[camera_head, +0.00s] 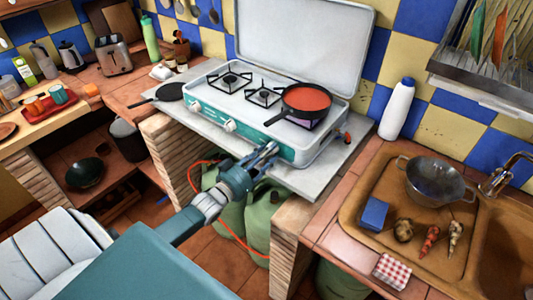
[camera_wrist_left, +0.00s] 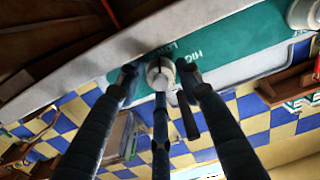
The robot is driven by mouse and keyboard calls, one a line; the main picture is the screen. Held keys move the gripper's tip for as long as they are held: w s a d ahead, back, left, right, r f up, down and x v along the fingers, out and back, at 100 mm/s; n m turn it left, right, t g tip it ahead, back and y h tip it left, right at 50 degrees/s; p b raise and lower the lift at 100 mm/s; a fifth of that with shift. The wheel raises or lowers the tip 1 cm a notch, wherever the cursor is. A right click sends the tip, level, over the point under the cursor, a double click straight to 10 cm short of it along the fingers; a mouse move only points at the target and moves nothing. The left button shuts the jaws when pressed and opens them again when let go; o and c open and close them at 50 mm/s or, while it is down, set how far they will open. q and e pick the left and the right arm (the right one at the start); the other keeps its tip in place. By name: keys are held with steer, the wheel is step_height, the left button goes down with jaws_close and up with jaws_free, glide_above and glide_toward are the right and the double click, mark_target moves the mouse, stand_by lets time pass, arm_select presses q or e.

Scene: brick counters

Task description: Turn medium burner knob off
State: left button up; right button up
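The camping stove (camera_head: 210,102) stands on the counter with its lid up and a green front panel. Two pale knobs show on the panel, a left one (camera_head: 194,106) and a middle one (camera_head: 230,125). My left gripper (camera_head: 264,157) is at the right part of the panel and hides what is behind it. In the left wrist view, a pale knob (camera_wrist_left: 160,72) with HIGH and LOW lettering beside it sits between the spread fingertips of my left gripper (camera_wrist_left: 158,74). The fingers look open around it; contact on the right side is unclear. My right gripper is out of view.
A pan of red sauce (camera_head: 306,98) sits on the stove's right burner. A black pan (camera_head: 169,92) lies left of the stove. A white bottle (camera_head: 397,108) and a sink with a metal colander (camera_head: 436,178) are to the right. Green gas cylinders (camera_head: 266,215) stand below.

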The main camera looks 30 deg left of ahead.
arm_select(q)
steer(key=c, duration=0.9)
steer(key=shift+o, duration=0.2)
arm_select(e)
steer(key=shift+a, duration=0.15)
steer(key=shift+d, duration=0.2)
